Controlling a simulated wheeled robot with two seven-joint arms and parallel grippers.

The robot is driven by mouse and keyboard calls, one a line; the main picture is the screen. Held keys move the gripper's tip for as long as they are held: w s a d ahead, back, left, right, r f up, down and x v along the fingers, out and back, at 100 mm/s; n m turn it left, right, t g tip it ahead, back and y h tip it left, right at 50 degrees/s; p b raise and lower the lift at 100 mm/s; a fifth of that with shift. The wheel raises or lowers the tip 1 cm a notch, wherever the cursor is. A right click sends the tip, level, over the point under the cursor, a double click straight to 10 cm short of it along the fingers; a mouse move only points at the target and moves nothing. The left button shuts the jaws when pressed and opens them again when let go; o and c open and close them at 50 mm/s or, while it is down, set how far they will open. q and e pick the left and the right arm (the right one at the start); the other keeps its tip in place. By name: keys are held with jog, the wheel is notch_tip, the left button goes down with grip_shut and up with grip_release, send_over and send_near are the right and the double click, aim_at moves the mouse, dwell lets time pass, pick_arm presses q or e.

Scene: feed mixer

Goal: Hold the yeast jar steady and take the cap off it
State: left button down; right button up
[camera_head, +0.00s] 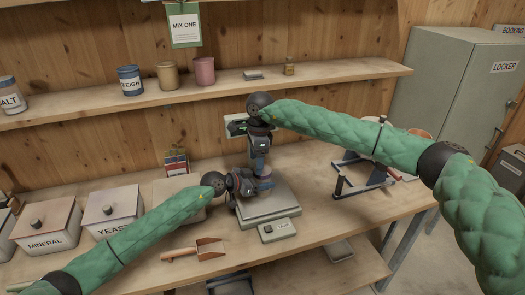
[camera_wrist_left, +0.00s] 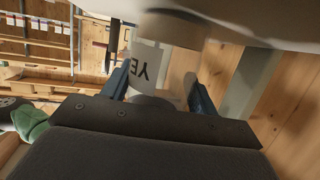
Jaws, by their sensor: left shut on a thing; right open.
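The yeast jar (camera_head: 265,183) stands over the pale scale (camera_head: 270,208), small and partly hidden by my grippers. In the left wrist view the jar (camera_wrist_left: 146,65) shows a white label with upside-down letters "YE" between the two blue fingers. My left gripper (camera_head: 246,186) is shut on the jar from the left side. It also shows in the left wrist view (camera_wrist_left: 158,88). My right gripper (camera_head: 259,163) is open and points down from directly above the jar, its fingers close to the jar's top. The cap cannot be made out clearly between them.
A small box labelled TARE (camera_head: 278,230) sits at the scale's front. A scoop (camera_head: 195,250) lies front left. The MINERAL bin (camera_head: 45,228) and YEAST bin (camera_head: 110,212) stand left. A dark-framed stand (camera_head: 365,185) is to the right. A shelf (camera_head: 215,88) runs behind.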

aim_at(262, 182)
jog(key=m, duration=0.3)
jog(key=shift+w+r, duration=0.1)
jog(key=shift+r, duration=0.15)
jog(key=m, duration=0.4)
jog(key=shift+w+r, duration=0.15)
jog(key=shift+r, duration=0.15)
jog(key=m, duration=0.4)
jog(key=r+m, duration=0.1)
jog(key=m, duration=0.1)
jog(key=shift+w+d, duration=0.2)
jog(key=shift+w, duration=0.05)
jog(key=m, duration=0.5)
jog(key=shift+w+d+r+m+t, duration=0.2)
jog(key=shift+r+m+t, duration=0.1)
jog(key=shift+r, duration=0.1)
jog(key=m, duration=0.4)
jog(key=shift+w+d+r, duration=0.1)
jog(key=shift+d+r, duration=0.05)
jog(key=shift+d, duration=0.05)
jog(key=m, duration=0.3)
jog(key=shift+d, duration=0.1)
jog(key=m, duration=0.7)
jog(key=shift+d+h, duration=0.25)
jog(key=shift+h, duration=0.15)
jog(key=m, duration=0.6)
jog(key=shift+d+m, duration=0.1)
jog(key=shift+m, duration=0.3)
jog(key=shift+f, duration=4)
